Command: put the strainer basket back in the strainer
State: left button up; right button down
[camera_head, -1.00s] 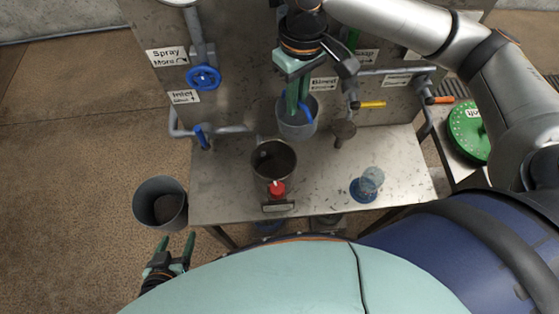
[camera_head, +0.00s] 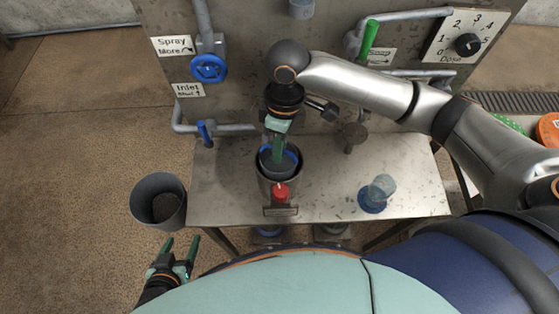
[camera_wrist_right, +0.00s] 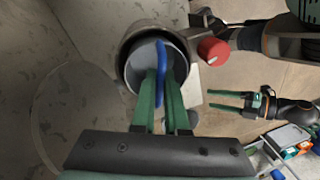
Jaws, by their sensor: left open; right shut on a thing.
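The strainer (camera_head: 265,192) is an upright metal pot with a red knob (camera_head: 281,192) at its front, standing on the metal table. The grey strainer basket (camera_head: 267,161) with a blue handle is at the strainer's mouth, within its rim in the head view. In the right wrist view the basket (camera_wrist_right: 136,72) shows inside the strainer's dark round opening. My right gripper (camera_head: 278,158) points down and is shut on the blue handle (camera_wrist_right: 161,62). How deep the basket sits is hard to tell. My left gripper (camera_head: 181,243) is open and empty, left of the table.
A grey bucket (camera_head: 158,200) stands left of the table (camera_head: 330,190). A clear cup (camera_head: 381,187) on a blue base is at the right on the table. Behind are a panel with pipes, a blue valve wheel (camera_head: 208,68) and a dose dial (camera_head: 469,44).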

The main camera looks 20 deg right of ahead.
aim_at(279, 169)
jog(key=shift+f, duration=2.8)
jog(key=shift+f, duration=0.15)
jog(key=c, duration=0.9)
grip_release()
jog(key=shift+c, duration=0.2)
jog(key=shift+b, duration=0.3)
notch_tip(279, 169, up, 12)
jog(key=w+d+p, duration=0.1)
jog(key=shift+w, duration=0.25)
jog(key=shift+d, duration=0.1)
